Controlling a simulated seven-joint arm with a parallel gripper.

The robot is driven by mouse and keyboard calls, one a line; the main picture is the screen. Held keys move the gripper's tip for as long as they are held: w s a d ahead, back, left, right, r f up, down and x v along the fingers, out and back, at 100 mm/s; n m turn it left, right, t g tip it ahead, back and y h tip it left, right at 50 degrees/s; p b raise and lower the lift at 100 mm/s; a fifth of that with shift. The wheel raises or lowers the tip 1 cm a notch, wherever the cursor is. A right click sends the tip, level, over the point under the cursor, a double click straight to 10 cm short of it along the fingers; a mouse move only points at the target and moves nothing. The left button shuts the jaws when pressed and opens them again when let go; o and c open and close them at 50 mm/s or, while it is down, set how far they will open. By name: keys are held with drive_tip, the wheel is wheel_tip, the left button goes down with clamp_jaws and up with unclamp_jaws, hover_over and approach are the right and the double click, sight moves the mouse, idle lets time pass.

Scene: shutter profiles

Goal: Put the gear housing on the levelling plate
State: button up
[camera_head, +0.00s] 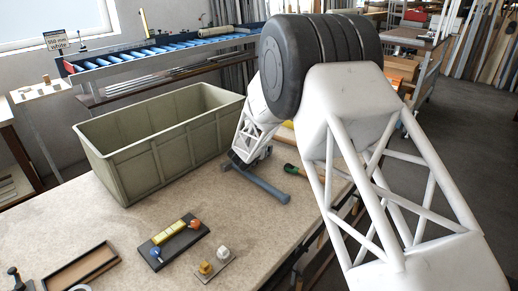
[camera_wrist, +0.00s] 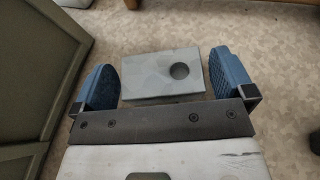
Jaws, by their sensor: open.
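My gripper (camera_wrist: 162,88) is open, its two blue fingers wide apart. A flat grey block with a round hole (camera_wrist: 148,75), which looks like the gear housing, shows between the fingers in the wrist view, with a gap on each side.
A deep green crate (camera_head: 160,157) stands close left of my gripper; its wall (camera_wrist: 38,60) fills the wrist view's left. A small grey plate (camera_head: 205,274) with yellow and white pieces and a brown tray (camera_head: 107,262) lie at the front. A green-handled tool (camera_head: 291,169) lies right.

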drive_tip(key=shift+v, duration=5.55)
drive_tip(key=shift+r, duration=0.25)
drive_tip(key=s+d+r+n+g+y, duration=0.1)
drive_tip(key=s+d+r+n+y, duration=0.15)
drive_tip(key=s+r+n, duration=0.65)
drive_tip(key=s+d+r+n+g+y, duration=0.15)
drive_tip(key=s+r+n+y, duration=0.25)
drive_tip(key=s+r+n, duration=0.5)
drive_tip(key=s+d+n+g, duration=0.2)
drive_tip(key=s+d+n, duration=0.2)
drive_tip(key=s+n, duration=0.3)
drive_tip(key=s+d+n+g+h, duration=0.1)
drive_tip(key=s+d+n+g, duration=0.2)
drive_tip(key=s+n, duration=0.5)
drive_tip(key=s+d+n+g, duration=0.2)
drive_tip(key=s+d+n, duration=0.3)
drive_tip(key=s, duration=1.5)
drive_tip(key=shift+r+n+h, duration=0.15)
drive_tip(key=shift+n+h, duration=0.2)
drive_tip(key=shift+n, duration=0.85)
drive_tip(key=shift+s+d+g, duration=0.1)
drive_tip(key=shift+g, duration=0.15)
